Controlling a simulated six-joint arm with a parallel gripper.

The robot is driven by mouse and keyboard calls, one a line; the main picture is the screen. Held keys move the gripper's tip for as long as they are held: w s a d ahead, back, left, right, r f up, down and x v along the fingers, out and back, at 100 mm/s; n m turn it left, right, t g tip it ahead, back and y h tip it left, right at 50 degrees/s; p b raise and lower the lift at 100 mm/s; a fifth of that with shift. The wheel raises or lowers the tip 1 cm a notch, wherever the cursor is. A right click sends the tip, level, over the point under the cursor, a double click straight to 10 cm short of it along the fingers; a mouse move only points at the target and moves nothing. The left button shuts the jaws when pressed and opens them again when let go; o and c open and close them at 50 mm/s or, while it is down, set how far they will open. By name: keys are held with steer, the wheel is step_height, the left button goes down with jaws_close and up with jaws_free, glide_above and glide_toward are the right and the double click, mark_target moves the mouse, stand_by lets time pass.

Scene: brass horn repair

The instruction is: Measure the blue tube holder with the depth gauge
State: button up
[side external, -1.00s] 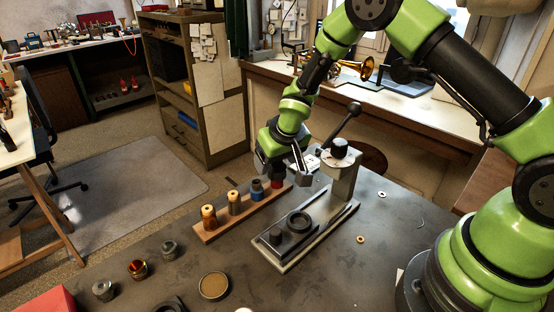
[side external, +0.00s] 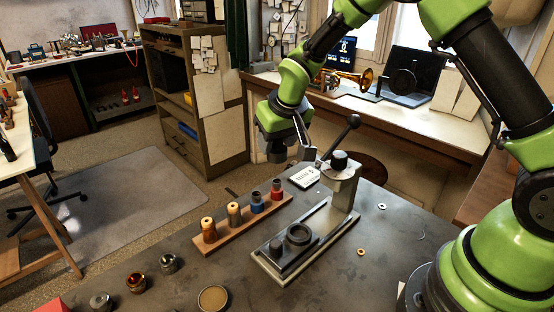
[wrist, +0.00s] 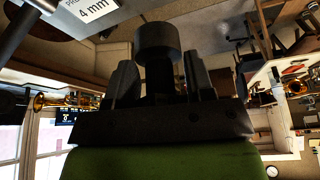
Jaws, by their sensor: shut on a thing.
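The blue tube holder (side external: 257,203) stands upright in the wooden rack (side external: 228,235), third along, between a pale wooden-topped holder (side external: 234,214) and a red holder (side external: 277,190). My gripper (side external: 290,150) is in the air above and behind the rack's far end, apart from the holders.
A press (side external: 340,175) with a lever stands right of the rack. Small round parts (side external: 168,263) and a tan disc (side external: 213,298) lie in front.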

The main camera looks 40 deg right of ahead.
glide_above(256, 193)
steer(key=shift+r, duration=0.3)
steer(key=shift+f, duration=0.1)
steer(key=shift+f, duration=2.3)
steer(key=shift+f, duration=1.95)
steer(key=o, duration=1.5)
steer(key=shift+r, duration=3.55)
